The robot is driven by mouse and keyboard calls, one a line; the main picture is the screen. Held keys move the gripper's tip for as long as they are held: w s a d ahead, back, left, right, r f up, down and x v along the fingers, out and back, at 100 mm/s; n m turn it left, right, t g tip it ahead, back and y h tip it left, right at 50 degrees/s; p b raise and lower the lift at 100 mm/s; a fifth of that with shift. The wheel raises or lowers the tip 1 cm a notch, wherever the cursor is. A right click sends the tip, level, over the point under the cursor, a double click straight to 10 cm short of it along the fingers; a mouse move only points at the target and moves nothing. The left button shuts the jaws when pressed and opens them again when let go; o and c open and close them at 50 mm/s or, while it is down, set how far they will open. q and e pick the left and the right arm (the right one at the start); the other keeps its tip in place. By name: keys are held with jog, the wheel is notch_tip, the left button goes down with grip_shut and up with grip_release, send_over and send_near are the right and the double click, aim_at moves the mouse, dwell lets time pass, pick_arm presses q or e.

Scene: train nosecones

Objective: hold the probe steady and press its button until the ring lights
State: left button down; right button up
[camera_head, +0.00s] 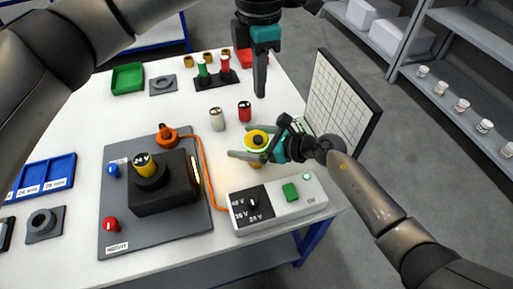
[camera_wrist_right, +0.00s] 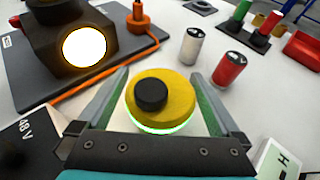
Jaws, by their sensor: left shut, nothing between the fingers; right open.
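The probe (camera_head: 257,137) is a yellow round body with a black button on top, standing on the table near its right side. In the right wrist view the probe (camera_wrist_right: 176,100) shows its black button (camera_wrist_right: 151,95) and a ring (camera_wrist_right: 158,129) glowing green under the yellow cap. My right gripper (camera_head: 255,140) is open, with its fingers on either side of the probe; contact is not clear. The probe's lower part is mostly hidden. My left gripper (camera_head: 259,92) is shut and empty, pointing down above the table behind the probe, apart from the button.
A grey board (camera_head: 118,175) carries a black block with a glowing lamp (camera_wrist_right: 84,46). An orange cable (camera_head: 205,170) runs toward the white control box (camera_head: 300,205). Silver (camera_head: 217,119) and red (camera_head: 245,111) cylinders stand behind the probe. A white gridded panel (camera_head: 335,105) stands at right.

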aim_at(267, 144)
jog(key=shift+d, duration=0.1)
jog(key=v, duration=1.2)
jog(key=shift+s+f, duration=0.1)
jog(key=shift+s, duration=0.05)
